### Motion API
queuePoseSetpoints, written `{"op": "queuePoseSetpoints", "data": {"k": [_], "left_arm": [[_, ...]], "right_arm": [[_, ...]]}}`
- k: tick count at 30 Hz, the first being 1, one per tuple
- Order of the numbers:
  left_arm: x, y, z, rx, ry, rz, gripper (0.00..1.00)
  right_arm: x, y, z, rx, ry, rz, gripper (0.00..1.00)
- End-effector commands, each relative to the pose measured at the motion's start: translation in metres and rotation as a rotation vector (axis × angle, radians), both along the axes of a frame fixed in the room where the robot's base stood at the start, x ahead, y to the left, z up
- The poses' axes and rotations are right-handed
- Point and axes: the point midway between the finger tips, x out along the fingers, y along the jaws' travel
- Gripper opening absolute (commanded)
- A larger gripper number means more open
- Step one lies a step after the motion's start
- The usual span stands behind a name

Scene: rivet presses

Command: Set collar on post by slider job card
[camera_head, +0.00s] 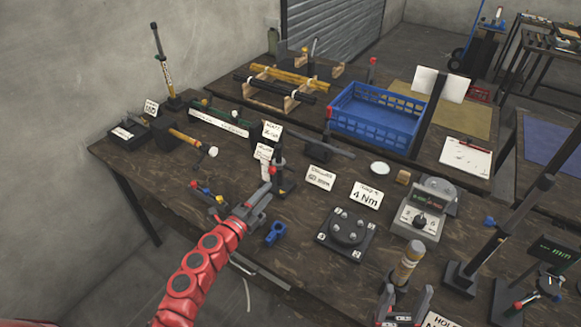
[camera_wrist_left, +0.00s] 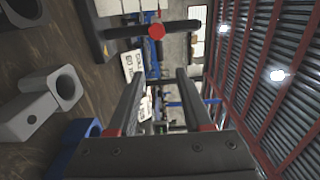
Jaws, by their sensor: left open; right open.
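A blue collar (camera_head: 276,233) lies on the dark wooden bench just right of my left gripper (camera_head: 262,198), apart from it. A blue piece (camera_wrist_left: 78,143) also shows at the lower left of the left wrist view. My left gripper is open and empty, its fingers (camera_wrist_left: 155,98) pointing toward a dark post with a red band (camera_head: 279,172). Small cards stand near that post, one at its back (camera_head: 272,131) and one to its right (camera_head: 320,178); their small print is unreadable. I cannot tell which is the slider card. My right gripper (camera_head: 405,304) is open at the bottom edge, partly cut off.
A card reading 4 Nm (camera_head: 366,195) stands behind a round bolted fixture (camera_head: 347,228). A grey meter (camera_head: 418,219), a wood-topped cylinder (camera_head: 408,262) and a tall dark column (camera_head: 500,232) crowd the right. A blue crate (camera_head: 376,117) stands farther back.

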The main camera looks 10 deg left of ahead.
Motion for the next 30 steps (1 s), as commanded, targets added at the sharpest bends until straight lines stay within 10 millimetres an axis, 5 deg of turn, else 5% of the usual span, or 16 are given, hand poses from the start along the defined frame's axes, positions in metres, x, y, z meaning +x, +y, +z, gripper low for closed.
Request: {"op": "queuePoseSetpoints", "data": {"k": [15,30], "left_arm": [[0.087,-0.041,0.0,-0.006,0.001,0.0,0.5],[0.122,-0.059,-0.001,-0.003,0.003,-0.003,0.5]], "right_arm": [[0.0,0.0,0.008,0.0,0.0,0.0,0.63],[0.0,0.0,0.003,0.0,0.0,0.0,0.63]]}}
